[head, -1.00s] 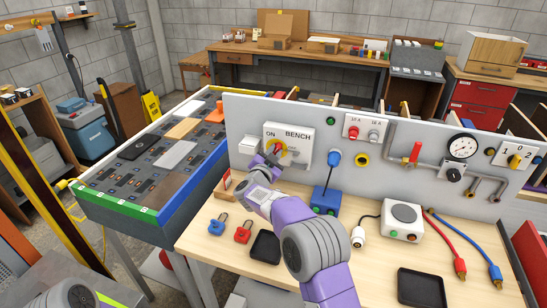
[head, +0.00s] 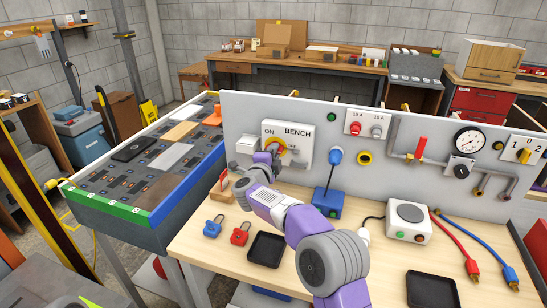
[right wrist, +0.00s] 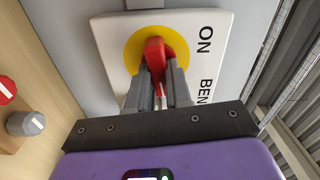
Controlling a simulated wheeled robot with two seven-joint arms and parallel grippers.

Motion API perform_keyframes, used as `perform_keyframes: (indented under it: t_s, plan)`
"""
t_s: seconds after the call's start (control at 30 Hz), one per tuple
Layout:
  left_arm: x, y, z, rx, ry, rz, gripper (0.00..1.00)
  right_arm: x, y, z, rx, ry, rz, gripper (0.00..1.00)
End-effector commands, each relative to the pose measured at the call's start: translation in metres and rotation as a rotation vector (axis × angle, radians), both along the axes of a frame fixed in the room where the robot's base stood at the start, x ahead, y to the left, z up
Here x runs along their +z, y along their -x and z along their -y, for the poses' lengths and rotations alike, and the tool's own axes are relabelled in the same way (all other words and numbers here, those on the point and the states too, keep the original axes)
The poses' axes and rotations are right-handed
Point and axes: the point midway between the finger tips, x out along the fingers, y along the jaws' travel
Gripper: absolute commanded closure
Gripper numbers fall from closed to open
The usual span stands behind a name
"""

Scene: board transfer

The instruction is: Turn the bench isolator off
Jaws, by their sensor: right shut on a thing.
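The bench isolator (head: 299,134) is a white plate on the grey upright panel, marked ON and BENCH. It has a yellow disc and a red handle (right wrist: 154,55). My right gripper (right wrist: 163,84) is shut on the red handle, with one grey finger on each side of it. In the head view my right gripper (head: 271,158) covers the lower left of the disc and most of the handle, so the handle's exact angle is hard to tell. In the right wrist view the yellow disc and the lettering show around the fingers. My left gripper is not in view.
A blue padlock (head: 212,227), a red padlock (head: 241,232) and a black tray (head: 266,250) lie on the wooden bench below. A blue box with a lever (head: 328,201) stands right of my right forearm. A board-covered table (head: 110,217) adjoins on the left.

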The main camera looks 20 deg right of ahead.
Motion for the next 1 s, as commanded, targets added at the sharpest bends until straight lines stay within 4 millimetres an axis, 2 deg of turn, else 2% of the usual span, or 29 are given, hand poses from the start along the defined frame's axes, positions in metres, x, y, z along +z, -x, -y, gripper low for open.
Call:
perform_keyframes:
  t_s: [0.3, 0.87, 0.9, 1.0]
  plan:
    - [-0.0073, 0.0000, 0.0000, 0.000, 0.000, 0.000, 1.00, 0.0022, 0.0002, 0.0024, -0.004, -0.106, 0.079, 1.00]
    - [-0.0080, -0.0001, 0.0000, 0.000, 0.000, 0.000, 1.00, 0.0030, 0.0003, 0.0027, -0.004, -0.131, 0.097, 1.00]
    - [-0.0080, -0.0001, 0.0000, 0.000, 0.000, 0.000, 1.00, 0.0030, 0.0003, 0.0027, -0.004, -0.131, 0.097, 0.78]
    - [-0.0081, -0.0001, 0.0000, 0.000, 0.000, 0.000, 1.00, 0.0022, 0.0002, 0.0025, -0.004, -0.131, 0.095, 0.62]
